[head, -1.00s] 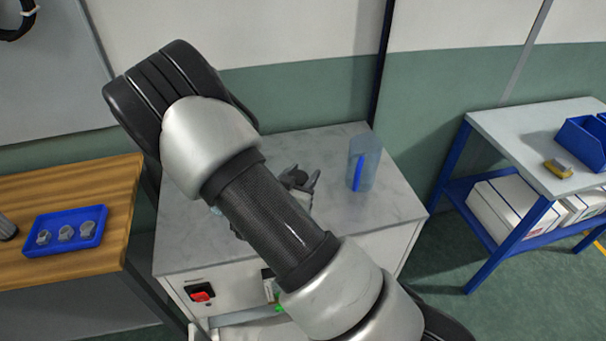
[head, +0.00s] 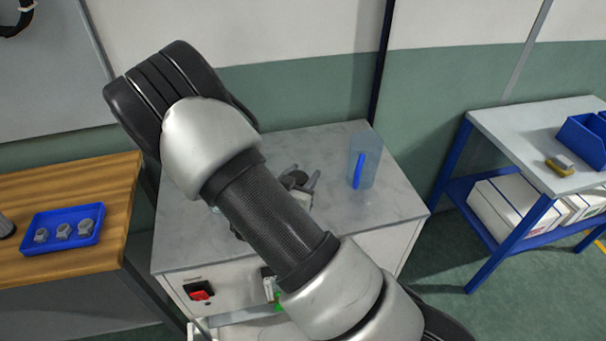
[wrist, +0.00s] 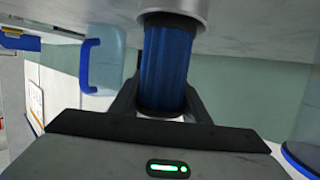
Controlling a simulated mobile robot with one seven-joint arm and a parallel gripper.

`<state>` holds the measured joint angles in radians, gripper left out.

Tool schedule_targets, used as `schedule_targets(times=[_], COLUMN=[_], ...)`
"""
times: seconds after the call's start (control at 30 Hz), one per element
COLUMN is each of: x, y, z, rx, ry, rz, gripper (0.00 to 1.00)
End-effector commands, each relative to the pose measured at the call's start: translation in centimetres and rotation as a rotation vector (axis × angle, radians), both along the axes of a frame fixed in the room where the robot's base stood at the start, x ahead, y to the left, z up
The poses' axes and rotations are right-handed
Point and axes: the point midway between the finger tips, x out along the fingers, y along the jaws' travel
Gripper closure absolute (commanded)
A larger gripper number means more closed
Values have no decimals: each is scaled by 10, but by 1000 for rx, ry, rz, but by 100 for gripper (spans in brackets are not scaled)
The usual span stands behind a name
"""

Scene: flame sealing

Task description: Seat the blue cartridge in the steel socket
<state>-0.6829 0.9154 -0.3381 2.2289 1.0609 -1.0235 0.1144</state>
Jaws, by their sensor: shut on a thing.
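The blue cartridge (wrist: 168,68) is a ribbed cylinder with dark end bands, seen in the wrist view. My gripper (wrist: 165,100) is shut on it, one dark finger on each side. The steel socket (wrist: 172,8) is a bright ring at the top edge of the wrist view, at the cartridge's far end. That end meets the socket's rim; how deep it sits inside cannot be told. In the head view my forearm covers much of the cabinet top. Two grey prongs and a dark disc, probably my gripper (head: 299,181) and the cartridge's end, show past it.
A clear pitcher with a blue handle (head: 362,162) stands on the pale cabinet top (head: 400,205), right of my gripper. A clear blue-rimmed container (wrist: 300,160) is at the wrist view's right edge. A blue tray (head: 64,243) with grey parts lies on the wooden bench at left.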

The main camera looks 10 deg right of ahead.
Motion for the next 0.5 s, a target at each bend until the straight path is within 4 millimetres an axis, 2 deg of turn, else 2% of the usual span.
schedule_targets(times=[0.5], x=[0], y=[0], z=[-9], rx=[0], ry=[0], rz=[0], gripper=[81])
